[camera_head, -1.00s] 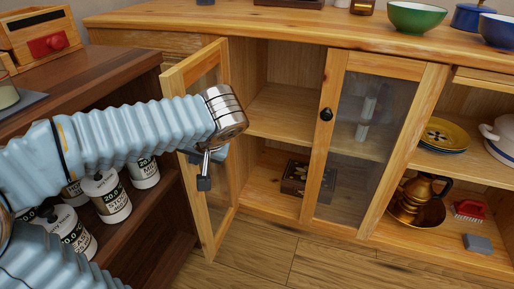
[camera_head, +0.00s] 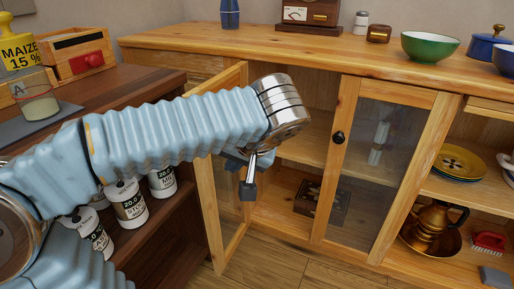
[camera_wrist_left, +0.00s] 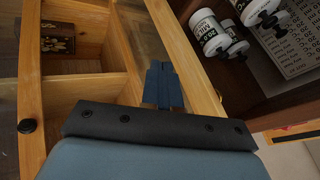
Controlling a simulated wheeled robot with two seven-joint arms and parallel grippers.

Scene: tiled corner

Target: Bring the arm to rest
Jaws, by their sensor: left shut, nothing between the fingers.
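My left arm, in a pale blue ribbed sleeve, comes in from the left of the head view and ends at a silver wrist. My left gripper (camera_head: 248,188) hangs below that wrist, in front of the wooden cabinet's opening, beside the open glass door (camera_head: 222,190). In the left wrist view its dark blue fingers (camera_wrist_left: 162,86) are together with nothing between them. The door's edge (camera_wrist_left: 190,62) runs close by the fingers there; I cannot tell if they touch. My right gripper is in neither view.
The cabinet's other glass door (camera_head: 378,170) is shut. A dark box (camera_head: 318,203) lies inside on the bottom shelf. White canisters (camera_head: 130,204) stand on the dark shelf at left. A green bowl (camera_head: 430,47) stands on the cabinet top.

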